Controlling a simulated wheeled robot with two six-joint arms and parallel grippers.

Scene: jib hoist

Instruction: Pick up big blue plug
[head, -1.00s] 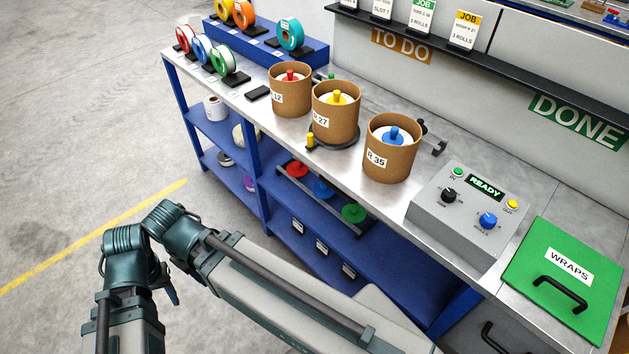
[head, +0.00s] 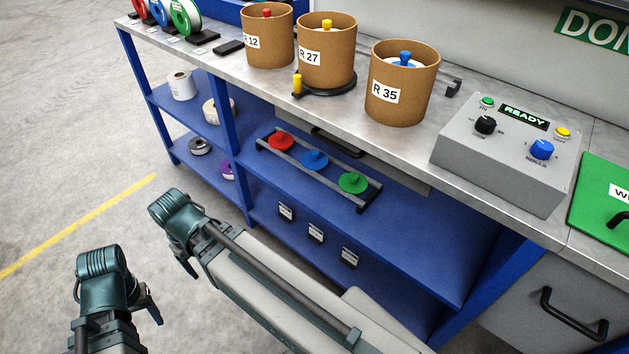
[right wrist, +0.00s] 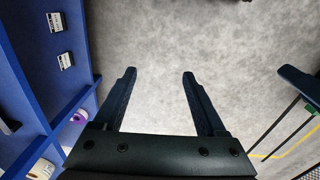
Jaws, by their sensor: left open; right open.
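A blue plug (head: 314,159), a disc with a knob, sits in a rack on the blue lower shelf, between a red plug (head: 281,141) and a green plug (head: 353,183). Another blue knob-topped piece (head: 405,59) sits in the brown tub marked R 35 (head: 420,88) on the bench. My left gripper (head: 151,302) is at the lower left, over the floor, away from the shelf. My right gripper (head: 188,267) is partly hidden by its own arm. In the right wrist view, its fingers (right wrist: 160,76) are apart and empty over grey floor.
The metal bench top (head: 225,62) overhangs the shelf (head: 400,238). A blue post (head: 226,122) stands left of the rack. A grey control box (head: 500,160) reads READY. Tubs R 12 (head: 275,50) and R 27 (head: 340,68) stand beside R 35. Floor at the left is clear.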

